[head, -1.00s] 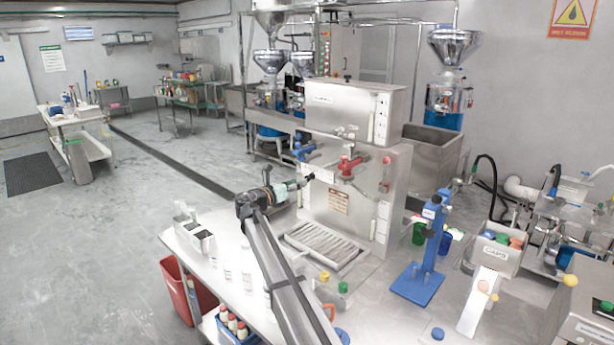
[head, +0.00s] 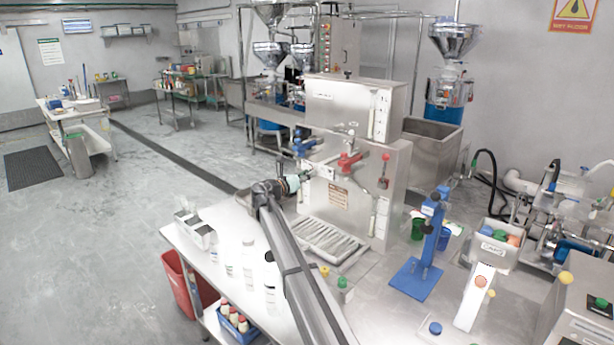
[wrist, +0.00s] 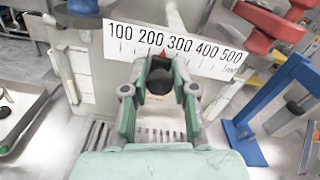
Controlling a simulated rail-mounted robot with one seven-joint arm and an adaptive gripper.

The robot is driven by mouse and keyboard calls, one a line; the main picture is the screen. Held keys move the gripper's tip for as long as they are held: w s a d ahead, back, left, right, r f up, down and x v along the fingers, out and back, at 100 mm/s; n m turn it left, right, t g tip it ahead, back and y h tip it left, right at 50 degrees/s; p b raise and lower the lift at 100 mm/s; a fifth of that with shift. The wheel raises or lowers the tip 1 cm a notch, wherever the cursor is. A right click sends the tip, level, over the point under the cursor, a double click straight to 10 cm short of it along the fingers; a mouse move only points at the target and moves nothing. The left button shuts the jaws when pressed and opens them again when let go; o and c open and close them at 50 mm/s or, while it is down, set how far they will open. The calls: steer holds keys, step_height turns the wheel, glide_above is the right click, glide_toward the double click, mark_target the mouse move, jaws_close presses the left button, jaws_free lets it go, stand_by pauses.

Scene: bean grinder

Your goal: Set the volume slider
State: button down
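A white scale plate marked 100 to 500 ml stands across the upper middle of the wrist view (wrist: 208,50) and on the steel machine's front in the head view (head: 319,170). A small red pointer (wrist: 163,54) sits under the scale, between 200 and 300. A dark knob (wrist: 160,82) lies just below the pointer. My gripper (wrist: 160,88) has its two green and grey fingers on either side of the knob. Their tips are apart; contact with the knob cannot be made out. In the head view my gripper (head: 298,180) is close to the plate's left side.
Red (head: 349,163) and blue (head: 302,145) valve parts stick out near the plate. A slotted drip tray (head: 328,240) lies below. A blue stand (head: 416,277) is to the right. White bottles (head: 248,265) stand on the table at left.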

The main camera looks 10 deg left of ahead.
mark_target(319, 174)
steer(key=shift+s+d, duration=0.5)
steer(key=shift+d, duration=0.2)
steer(key=shift+s+d, duration=0.45)
steer(key=shift+d, duration=0.2)
steer(key=shift+w+a, duration=0.1)
steer(key=c, duration=0.9)
jaws_free()
steer(key=shift+c, duration=0.2)
steer(key=v, duration=1.2)
